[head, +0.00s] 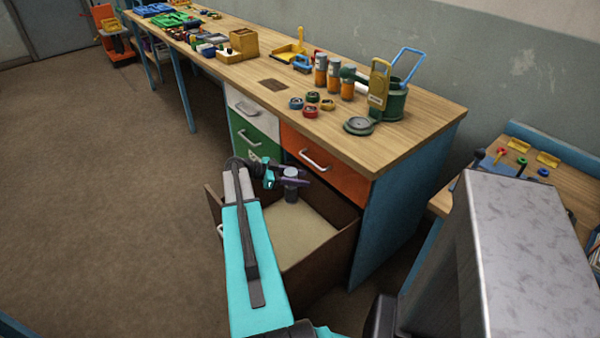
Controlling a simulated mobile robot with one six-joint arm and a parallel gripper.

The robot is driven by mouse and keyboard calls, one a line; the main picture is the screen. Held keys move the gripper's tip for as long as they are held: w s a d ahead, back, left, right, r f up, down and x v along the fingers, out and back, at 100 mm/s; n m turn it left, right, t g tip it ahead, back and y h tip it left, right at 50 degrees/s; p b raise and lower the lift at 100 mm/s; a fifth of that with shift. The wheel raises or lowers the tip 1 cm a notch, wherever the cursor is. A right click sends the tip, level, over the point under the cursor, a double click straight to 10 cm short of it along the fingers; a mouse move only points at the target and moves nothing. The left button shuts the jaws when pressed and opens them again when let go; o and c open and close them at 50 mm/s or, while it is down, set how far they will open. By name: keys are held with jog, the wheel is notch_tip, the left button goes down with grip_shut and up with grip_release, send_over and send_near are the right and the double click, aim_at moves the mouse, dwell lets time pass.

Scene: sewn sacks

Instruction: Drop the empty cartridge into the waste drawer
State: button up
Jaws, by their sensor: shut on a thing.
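My gripper (287,178) is shut on a grey cartridge (291,190), which stands upright between its dark fingers. The cartridge is over the inside of an open brown drawer (335,252) low in the workbench. The drawer has a pale, bare bottom. I cannot tell how far the cartridge's lower end is above that bottom. My cyan arm hides the drawer's left front part.
The workbench top (420,125) holds several orange-banded cartridges (334,79), small coloured rings (311,110) and a green pot (394,103). Open floor lies left.

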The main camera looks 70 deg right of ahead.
jog(key=shift+f, duration=0.8)
jog(key=o, duration=1.1)
jog(key=shift+w, duration=0.1)
jog(key=b+v, duration=0.2)
jog(key=v, duration=1.1)
jog(key=shift+w+a+r, duration=0.2)
jog(key=shift+r, duration=0.1)
jog(key=shift+r, duration=0.1)
